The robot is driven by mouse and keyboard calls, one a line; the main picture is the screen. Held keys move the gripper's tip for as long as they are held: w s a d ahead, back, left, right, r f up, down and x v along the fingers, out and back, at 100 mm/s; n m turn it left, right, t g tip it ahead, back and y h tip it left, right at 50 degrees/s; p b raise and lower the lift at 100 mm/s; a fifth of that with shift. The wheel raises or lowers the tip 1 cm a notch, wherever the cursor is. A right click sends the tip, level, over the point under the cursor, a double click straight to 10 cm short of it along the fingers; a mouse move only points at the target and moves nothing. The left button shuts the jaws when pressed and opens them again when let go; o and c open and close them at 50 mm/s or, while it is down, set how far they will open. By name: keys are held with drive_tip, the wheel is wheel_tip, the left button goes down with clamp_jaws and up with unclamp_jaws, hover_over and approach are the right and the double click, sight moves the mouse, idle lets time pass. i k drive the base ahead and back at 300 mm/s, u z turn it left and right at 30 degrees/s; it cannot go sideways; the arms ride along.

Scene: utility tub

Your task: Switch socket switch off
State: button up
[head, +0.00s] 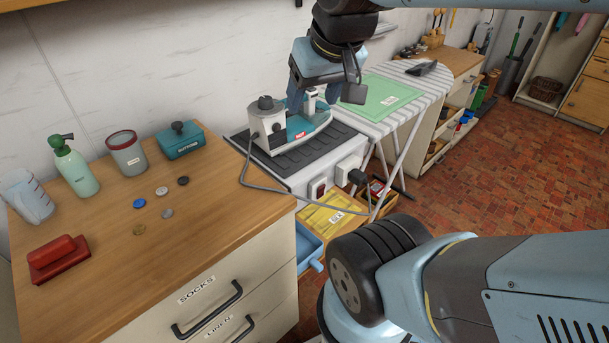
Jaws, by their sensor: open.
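A socket switch (318,188) with a dark red rocker in a white frame sits on the front face of a white box. To its right is a white socket (348,168) with a black plug (358,177) in it and a grey cord attached. I cannot tell the rocker's position at this size. My gripper (314,98) points down above the teal and white iron (297,135), back from the switch and higher than it. Its blue fingers are apart, around or just in front of the iron's upper part; I cannot tell whether they touch it.
The iron rests on a dark ribbed mat (338,139) on the box. A striped ironing board (410,102) with a green cloth (381,96) stands to the right. A wooden-topped drawer unit (110,235) stands left.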

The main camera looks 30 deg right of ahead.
sight(321, 190)
drive_tip(key=u, duration=0.35)
drive_tip(key=k, duration=1.7)
drive_tip(key=z, duration=0.45)
drive_tip(key=i, duration=1)
drive_tip(key=u, duration=0.1)
